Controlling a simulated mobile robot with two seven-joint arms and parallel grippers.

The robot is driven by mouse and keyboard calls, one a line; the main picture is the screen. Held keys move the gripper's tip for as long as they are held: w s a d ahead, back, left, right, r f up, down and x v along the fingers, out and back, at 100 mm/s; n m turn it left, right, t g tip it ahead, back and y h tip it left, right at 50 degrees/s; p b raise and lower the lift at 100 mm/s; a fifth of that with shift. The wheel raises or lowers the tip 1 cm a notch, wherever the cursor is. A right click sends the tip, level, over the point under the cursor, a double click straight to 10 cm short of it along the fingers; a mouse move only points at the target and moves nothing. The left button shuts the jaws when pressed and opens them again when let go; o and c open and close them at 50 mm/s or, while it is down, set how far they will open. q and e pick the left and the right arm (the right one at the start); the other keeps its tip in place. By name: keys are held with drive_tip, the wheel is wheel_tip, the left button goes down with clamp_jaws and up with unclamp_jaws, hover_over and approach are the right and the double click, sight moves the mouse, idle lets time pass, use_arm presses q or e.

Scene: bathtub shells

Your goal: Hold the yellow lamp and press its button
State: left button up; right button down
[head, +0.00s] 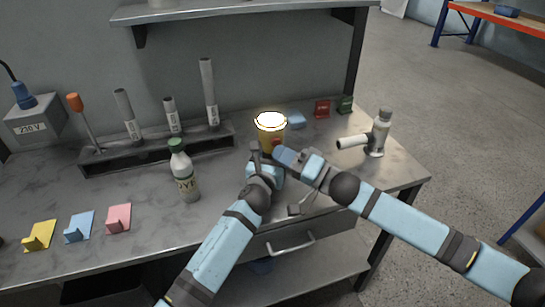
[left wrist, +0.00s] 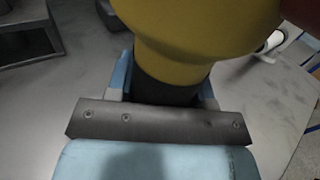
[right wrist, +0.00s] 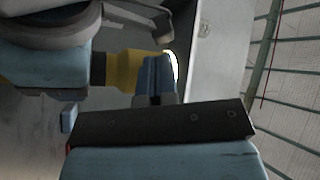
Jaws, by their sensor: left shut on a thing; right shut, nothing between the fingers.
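The yellow lamp (head: 270,134) is upright above the bench with its top glowing white. My left gripper (head: 257,160) is shut on its dark lower part, which shows between the fingers in the left wrist view, under the yellow body (left wrist: 195,35). A small red spot, apparently the button (head: 276,143), shows on the lamp's side. My right gripper (head: 279,153) is shut and empty, its tips right by that side. In the right wrist view its closed fingers (right wrist: 155,75) overlap the lamp (right wrist: 122,68), hiding whether they touch the button.
A white bottle (head: 185,175) and a rack (head: 155,152) with tubes stand to the left. A grey-white fixture (head: 378,132) stands at right. Red (head: 322,109) and green (head: 345,103) blocks lie behind. A shelf (head: 240,12) overhangs the back. Coloured hooks sit front left.

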drive_tip(key=shift+s+d, duration=0.3)
drive_tip(key=shift+s, duration=0.65)
drive_tip(key=shift+s+d, duration=0.35)
drive_tip(key=shift+s, duration=0.55)
drive_tip(key=shift+s+d, duration=0.3)
drive_tip(key=shift+s, duration=0.65)
use_arm(q)
drive_tip(key=o, duration=1.1)
drive_tip(key=shift+c, duration=0.2)
